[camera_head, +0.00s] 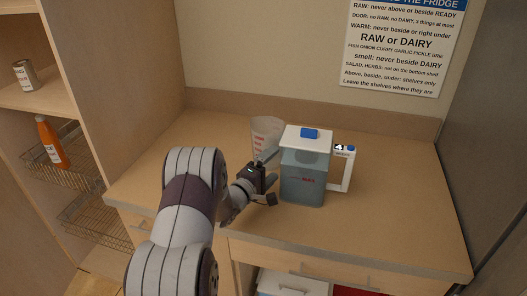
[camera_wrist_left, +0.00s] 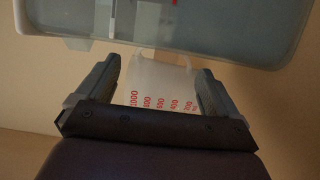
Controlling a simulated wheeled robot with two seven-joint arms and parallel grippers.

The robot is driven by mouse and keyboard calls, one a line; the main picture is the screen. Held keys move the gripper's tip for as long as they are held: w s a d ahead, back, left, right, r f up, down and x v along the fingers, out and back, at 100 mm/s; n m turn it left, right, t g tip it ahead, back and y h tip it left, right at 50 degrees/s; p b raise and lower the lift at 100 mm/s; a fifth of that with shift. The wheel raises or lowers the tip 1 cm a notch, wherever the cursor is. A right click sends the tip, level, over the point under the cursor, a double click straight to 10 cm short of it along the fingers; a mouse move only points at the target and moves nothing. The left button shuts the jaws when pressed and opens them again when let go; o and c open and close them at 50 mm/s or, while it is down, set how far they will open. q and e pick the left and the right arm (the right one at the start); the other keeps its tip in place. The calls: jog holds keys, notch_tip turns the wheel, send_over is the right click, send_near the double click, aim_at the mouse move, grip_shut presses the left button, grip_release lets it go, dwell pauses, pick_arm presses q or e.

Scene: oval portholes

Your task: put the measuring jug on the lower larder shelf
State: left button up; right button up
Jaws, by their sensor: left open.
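The measuring jug (camera_head: 266,130) is translucent white with red markings. It stands on the worktop (camera_head: 385,215), behind my left gripper in the head view. My left gripper (camera_head: 268,178) is open, low over the worktop. In the left wrist view the jug (camera_wrist_left: 162,85), with its red number scale, shows between the two open fingers (camera_wrist_left: 165,88); I cannot tell whether either touches it. The larder (camera_head: 115,120) is at the left, with a wooden shelf (camera_head: 15,101) and wire baskets below it. My right gripper is not in view.
A clear container with a white lid and blue knob (camera_head: 305,165) stands close right of my left gripper. A tin (camera_head: 25,75) and an orange bottle (camera_head: 50,142) are in the larder. The worktop's right side is clear.

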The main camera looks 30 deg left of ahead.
aim_at(272, 162)
pick_arm(q)
jog(key=w, duration=0.2)
jog(key=w+a+f, duration=0.1)
jog(key=shift+w+a, duration=0.1)
jog(key=shift+w, duration=0.1)
jog(key=w, duration=0.1)
jog(key=w+d+p, duration=0.1)
jog(key=w, duration=0.1)
jog(key=shift+w+d+r, duration=0.2)
jog(key=shift+w, duration=0.05)
jog(key=shift+w+f, duration=0.1)
jog(key=shift+w, duration=0.25)
jog(key=shift+w+a+f, duration=0.15)
jog(key=c, duration=1.2)
jog(key=shift+c, duration=0.6)
